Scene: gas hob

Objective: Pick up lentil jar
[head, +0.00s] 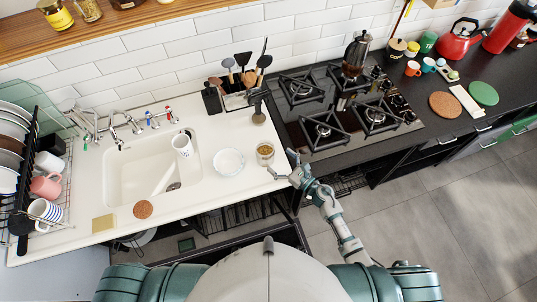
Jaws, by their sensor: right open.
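A small open-looking glass jar with brownish-green contents, likely the lentil jar (265,153), stands upright on the white counter near its front right edge. My right gripper (281,162) is at that counter edge, just to the right of and in front of the jar. Its fingers are spread, with one toward the hob and one over the counter's front. It looks empty, and the jar appears apart from it. My left gripper is not in view.
A white bowl (229,162) stands left of the jar, beside the sink (125,165) with a mug (182,145). A utensil holder (235,98) and dark bottle (258,115) stand behind. The gas hob (325,110) is right. Other jars (88,10) sit on the shelf.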

